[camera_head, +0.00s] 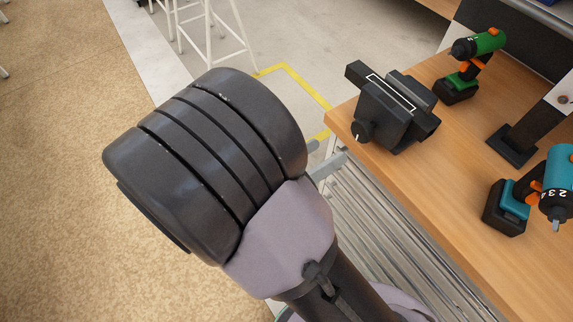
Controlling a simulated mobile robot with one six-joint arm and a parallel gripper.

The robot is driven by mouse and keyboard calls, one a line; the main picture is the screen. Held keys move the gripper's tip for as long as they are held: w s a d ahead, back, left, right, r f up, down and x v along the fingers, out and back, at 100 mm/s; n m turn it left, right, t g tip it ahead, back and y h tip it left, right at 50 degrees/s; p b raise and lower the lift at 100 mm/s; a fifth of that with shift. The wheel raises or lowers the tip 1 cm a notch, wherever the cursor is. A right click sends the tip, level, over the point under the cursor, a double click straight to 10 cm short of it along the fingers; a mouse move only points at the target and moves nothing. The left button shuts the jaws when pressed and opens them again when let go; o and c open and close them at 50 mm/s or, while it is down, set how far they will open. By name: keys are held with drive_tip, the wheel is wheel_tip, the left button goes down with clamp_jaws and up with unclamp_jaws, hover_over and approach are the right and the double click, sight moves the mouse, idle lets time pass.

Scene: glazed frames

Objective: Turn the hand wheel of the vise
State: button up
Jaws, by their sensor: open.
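The black vise (393,112) is mounted at the near left corner of the wooden bench. Its hand wheel (360,131) is a small dark round knob with a white mark, on the vise's near left side. My arm's large black ridged part fills the picture's middle left and hides most of my gripper (332,151). Two grey finger-like tips show past its right edge, apart from each other, left of and a little below the hand wheel. They look open, with nothing seen between them. A gap shows between them and the wheel.
The wooden bench (455,180) also holds a green drill (484,43) behind the vise and a teal drill (552,185) at the right. A dark bracket (515,145) stands between them. White stools (215,30) are at the back.

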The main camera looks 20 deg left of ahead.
drive_tip(key=p+v, duration=0.1)
drive_tip(key=v, duration=0.7)
drive_tip(key=shift+s+a+p, duration=0.2)
drive_tip(key=shift+s+p, duration=0.1)
drive_tip(key=shift+p, duration=0.1)
